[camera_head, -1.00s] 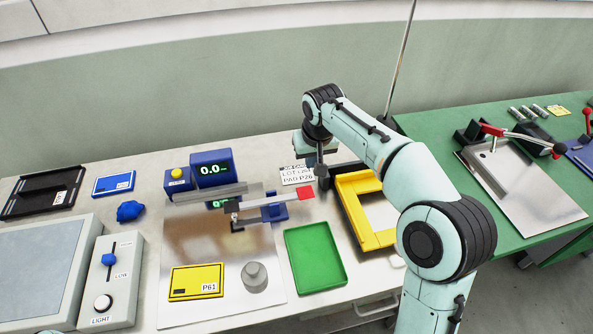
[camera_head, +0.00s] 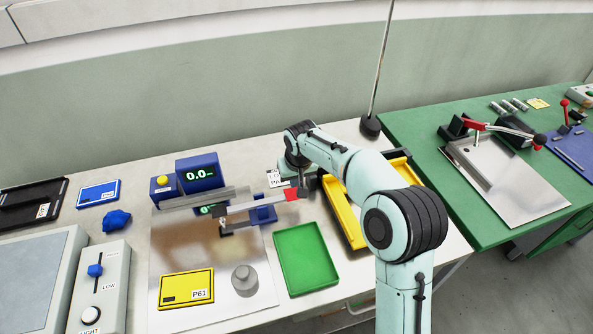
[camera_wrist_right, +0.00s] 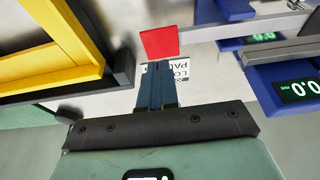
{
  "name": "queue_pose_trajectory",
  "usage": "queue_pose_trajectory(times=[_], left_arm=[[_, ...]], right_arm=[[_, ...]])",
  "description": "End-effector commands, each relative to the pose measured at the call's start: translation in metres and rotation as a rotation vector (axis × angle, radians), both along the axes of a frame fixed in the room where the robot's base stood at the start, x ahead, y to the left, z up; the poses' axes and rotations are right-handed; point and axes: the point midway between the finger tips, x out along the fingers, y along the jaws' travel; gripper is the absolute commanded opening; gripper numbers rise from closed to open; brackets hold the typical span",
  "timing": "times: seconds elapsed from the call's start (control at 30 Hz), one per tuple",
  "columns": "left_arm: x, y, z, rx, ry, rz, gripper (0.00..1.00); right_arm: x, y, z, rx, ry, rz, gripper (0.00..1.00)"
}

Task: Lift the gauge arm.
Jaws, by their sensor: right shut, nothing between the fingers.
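The gauge arm (camera_head: 247,205) is a thin grey bar ending in a red tab (camera_head: 292,195), on a blue mount (camera_head: 263,215) above a metal plate. Its display (camera_head: 200,174) reads 0.0. My right gripper (camera_head: 304,192) is just right of the red tab, low over the table and partly hidden by its own wrist. In the right wrist view, the shut, empty fingers (camera_wrist_right: 157,78) point at the red tab (camera_wrist_right: 160,43), their tips at its near edge. I cannot tell whether they touch it. My left gripper is not in view.
A yellow frame (camera_head: 345,216) in a black holder lies to the right of the gripper. A green tray (camera_head: 306,257) is in front of it. A label card (camera_head: 275,178) lies behind the tab. A yellow P61 card (camera_head: 186,288) and a grey weight (camera_head: 244,279) sit on the metal plate.

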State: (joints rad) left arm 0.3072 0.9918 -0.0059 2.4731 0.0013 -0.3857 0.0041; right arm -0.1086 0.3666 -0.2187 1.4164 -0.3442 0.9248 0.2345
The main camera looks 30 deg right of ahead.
Motion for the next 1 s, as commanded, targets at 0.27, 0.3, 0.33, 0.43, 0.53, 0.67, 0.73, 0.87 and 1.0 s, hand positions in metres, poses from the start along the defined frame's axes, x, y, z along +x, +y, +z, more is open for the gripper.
queue_pose_trajectory(times=[0.27, 0.3, 0.33, 0.43, 0.53, 0.67, 0.73, 0.87, 1.0], left_arm=[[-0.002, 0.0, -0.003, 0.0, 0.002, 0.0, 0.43], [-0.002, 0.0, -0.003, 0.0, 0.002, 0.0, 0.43], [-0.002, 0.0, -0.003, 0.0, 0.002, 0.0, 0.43], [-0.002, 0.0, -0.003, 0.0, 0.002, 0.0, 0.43], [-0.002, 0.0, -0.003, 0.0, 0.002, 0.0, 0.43], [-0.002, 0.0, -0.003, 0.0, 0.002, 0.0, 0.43], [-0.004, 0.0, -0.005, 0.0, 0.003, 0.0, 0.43], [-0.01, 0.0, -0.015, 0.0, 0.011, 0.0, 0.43], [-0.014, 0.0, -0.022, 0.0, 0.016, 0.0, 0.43]], right_arm=[[-0.001, 0.0, -0.032, 0.001, 0.001, -0.001, 0.0], [-0.001, 0.0, -0.034, 0.0, 0.0, -0.001, 0.0], [-0.001, 0.0, -0.035, 0.0, 0.0, -0.001, 0.0], [-0.001, 0.0, -0.036, 0.0, 0.0, -0.001, 0.0], [-0.001, 0.0, -0.035, 0.0, 0.0, -0.001, 0.0], [-0.001, 0.0, -0.036, 0.0, 0.0, -0.001, 0.0], [-0.001, -0.001, -0.039, 0.0, 0.001, -0.001, 0.0], [-0.004, -0.006, -0.058, 0.001, 0.004, -0.002, 0.0], [-0.004, -0.008, -0.071, 0.0, 0.004, -0.001, 0.0]])
